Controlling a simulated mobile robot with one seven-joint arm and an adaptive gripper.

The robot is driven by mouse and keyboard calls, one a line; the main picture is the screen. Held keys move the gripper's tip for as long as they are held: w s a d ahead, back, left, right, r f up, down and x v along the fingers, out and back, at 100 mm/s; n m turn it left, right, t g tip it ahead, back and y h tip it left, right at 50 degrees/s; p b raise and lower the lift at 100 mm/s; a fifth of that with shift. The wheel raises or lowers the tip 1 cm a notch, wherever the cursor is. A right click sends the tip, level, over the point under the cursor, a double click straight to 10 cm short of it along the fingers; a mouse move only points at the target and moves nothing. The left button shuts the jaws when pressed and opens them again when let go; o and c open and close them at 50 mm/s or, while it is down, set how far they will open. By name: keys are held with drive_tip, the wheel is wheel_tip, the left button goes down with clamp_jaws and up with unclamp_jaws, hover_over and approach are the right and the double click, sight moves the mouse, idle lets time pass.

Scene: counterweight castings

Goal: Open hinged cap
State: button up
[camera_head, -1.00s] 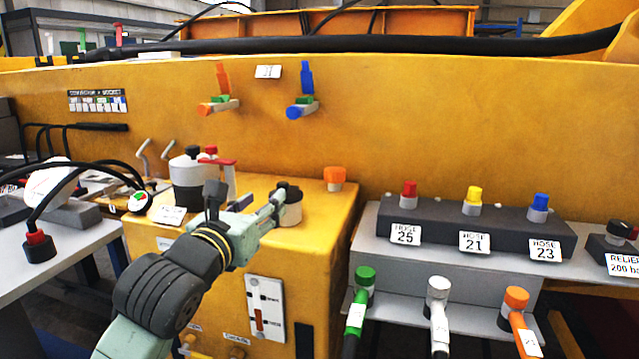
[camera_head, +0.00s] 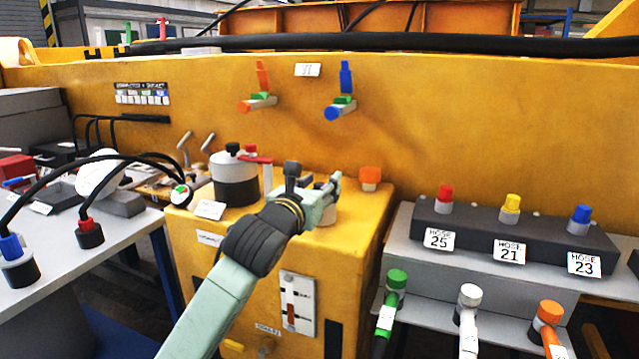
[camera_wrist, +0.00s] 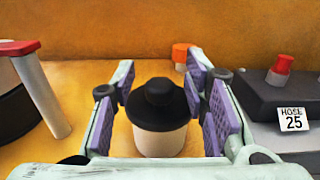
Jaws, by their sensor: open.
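A white cylinder with a black knobbed cap (camera_wrist: 158,105) stands on the yellow cabinet. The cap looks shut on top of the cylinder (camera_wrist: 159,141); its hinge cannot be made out. In the wrist view my gripper (camera_wrist: 165,95) is open, with its purple-padded fingers on the left and right of the cap and visible gaps on both sides. In the head view my gripper (camera_head: 327,187) is at the cylinder (camera_head: 325,214) and hides most of it and the cap.
A grey and black pot (camera_head: 235,185) with a red-handled part beside it stands left of my gripper. An orange cap (camera_head: 370,175) stands behind right. The dark hose block (camera_head: 470,232) is to the right. A table with black cables (camera_head: 100,240) is at left.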

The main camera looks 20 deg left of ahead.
drive_tip(key=shift+c, duration=0.3)
clamp_jaws()
idle(0.5)
